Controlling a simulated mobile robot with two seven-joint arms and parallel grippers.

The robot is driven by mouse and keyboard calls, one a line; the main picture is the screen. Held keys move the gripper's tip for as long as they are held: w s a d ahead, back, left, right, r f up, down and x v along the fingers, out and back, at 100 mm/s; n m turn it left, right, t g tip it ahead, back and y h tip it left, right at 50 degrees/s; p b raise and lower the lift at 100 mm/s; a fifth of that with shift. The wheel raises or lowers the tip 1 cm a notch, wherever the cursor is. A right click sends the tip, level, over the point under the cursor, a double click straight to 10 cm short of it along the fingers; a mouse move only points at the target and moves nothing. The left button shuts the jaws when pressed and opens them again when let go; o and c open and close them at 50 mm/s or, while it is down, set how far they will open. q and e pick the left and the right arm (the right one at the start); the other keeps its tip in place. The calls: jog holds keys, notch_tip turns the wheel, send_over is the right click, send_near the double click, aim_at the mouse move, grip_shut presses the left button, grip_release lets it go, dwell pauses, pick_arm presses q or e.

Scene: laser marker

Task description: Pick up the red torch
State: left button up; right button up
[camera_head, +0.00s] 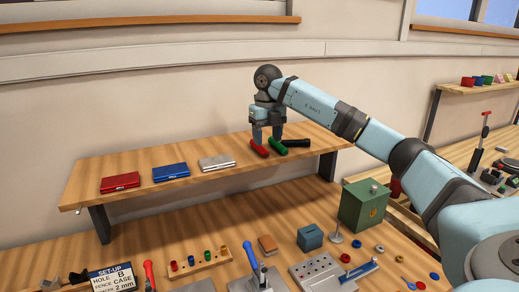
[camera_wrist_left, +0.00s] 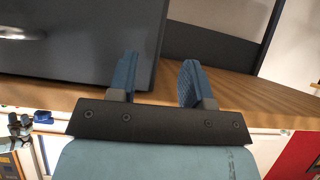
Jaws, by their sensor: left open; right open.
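The red torch (camera_head: 259,148) lies on the raised wooden shelf, the leftmost of three torches. A green torch (camera_head: 277,147) lies close to its right, and a black torch (camera_head: 296,143) lies further right. My right gripper (camera_head: 267,138) points down over the red and green torches, its fingers open. One finger is just above the red torch; I cannot tell whether it touches. My left gripper (camera_wrist_left: 157,70) shows only in the left wrist view, open and empty, near a wooden surface and a large dark grey box (camera_wrist_left: 75,45).
Red (camera_head: 120,182), blue (camera_head: 171,171) and silver (camera_head: 216,162) flat cases lie left on the shelf (camera_head: 100,203). Below, the bench holds a green box (camera_head: 363,205), a teal block (camera_head: 310,238) and a peg rack (camera_head: 200,262). The shelf between silver case and torches is clear.

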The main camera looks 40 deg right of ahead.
jog(key=f, duration=0.2)
jog(key=w+f, duration=0.1)
jog(key=f, duration=0.1)
jog(key=shift+d, duration=0.15)
jog(key=shift+f, duration=0.5)
grip_shut()
notch_tip(320, 180, up, 9)
notch_tip(320, 180, up, 10)
jog(key=p, duration=0.3)
send_over(266, 150)
jog(key=shift+r, duration=0.55)
